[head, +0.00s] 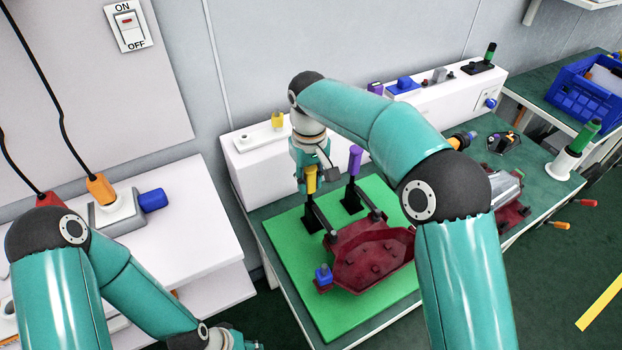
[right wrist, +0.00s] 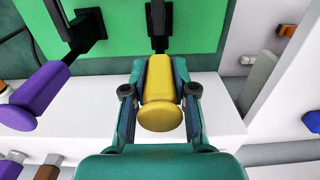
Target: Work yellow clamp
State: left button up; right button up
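The yellow clamp's handle (head: 311,181) stands upright at the back left of the green mat (head: 291,246), with its black arm reaching toward the dark red lamp part (head: 370,258). My right gripper (head: 308,168) is over the handle from behind. In the right wrist view the yellow handle (right wrist: 161,100) lies between the two fingers of my right gripper (right wrist: 166,68), which appear closed against its sides. A purple clamp handle (head: 354,161) stands upright just to the right. My left gripper (head: 238,342) is at the bottom edge, mostly cut off, away from the clamp.
A blue knob (head: 323,274) sits at the lamp part's front left corner. A white box (head: 258,160) runs behind the mat. A second red lamp part (head: 508,213) lies to the right, partly hidden by my right arm. A blue crate (head: 583,98) stands at far right.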

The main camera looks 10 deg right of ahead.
grip_shut()
jog(key=p, duration=0.4)
jog(key=w+g+p, duration=0.1)
jog(key=p, duration=0.4)
jog(key=w+g+h+p, duration=0.1)
jog(key=p, duration=0.4)
jog(key=shift+a+r, duration=0.25)
jog(key=shift+r, duration=0.05)
jog(key=shift+f+g+p, duration=0.2)
jog(key=shift+g+p, duration=0.1)
jog(key=shift+f, duration=0.1)
